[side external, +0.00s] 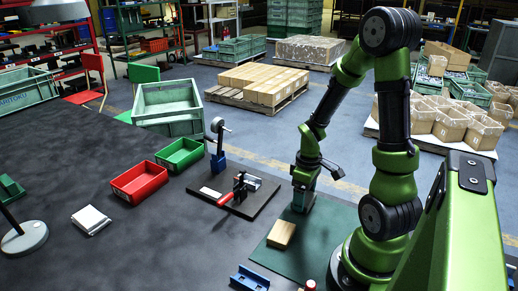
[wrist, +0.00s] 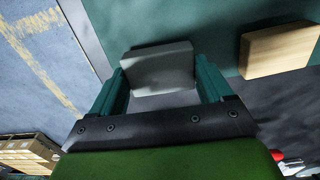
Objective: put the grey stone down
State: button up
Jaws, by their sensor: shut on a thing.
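The grey stone (wrist: 157,68) is a pale block held between the two teal fingers of my gripper (wrist: 161,80) in the wrist view. My gripper (side external: 303,200) is low over the back part of the dark green mat (side external: 300,258) in the side view. The stone cannot be made out there. I cannot tell whether the stone touches the mat.
A wooden block (side external: 281,234) lies on the mat near my gripper; it also shows in the wrist view (wrist: 278,50). A board with a red-handled clamp (side external: 238,189) is left of the mat. A blue bracket (side external: 249,279) is at the front. Red (side external: 139,183) and green (side external: 180,155) bins stand farther left.

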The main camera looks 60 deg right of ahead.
jog(key=shift+f, duration=0.35)
jog(key=shift+f, duration=0.15)
jog(key=o, duration=0.9)
notch_tip(320, 180, up, 12)
jog(key=a+r+m+t, duration=0.1)
jog(key=a+r+t, duration=0.1)
jog(key=a, duration=0.4)
jog(key=w+a+r+m+t+y, duration=0.1)
jog(key=a+r+t, duration=0.1)
jog(key=a+r, duration=0.3)
jog(key=a+r+m+t+y, duration=0.1)
jog(key=a+r+m+t, duration=0.1)
jog(key=a, duration=0.5)
jog(key=shift+w+a+r+t, duration=0.2)
jog(key=shift+r+t, duration=0.1)
jog(key=shift+r, duration=0.3)
jog(key=shift+w+a+r+t, duration=0.2)
jog(key=shift+r+t, duration=0.1)
jog(key=shift+r, duration=0.3)
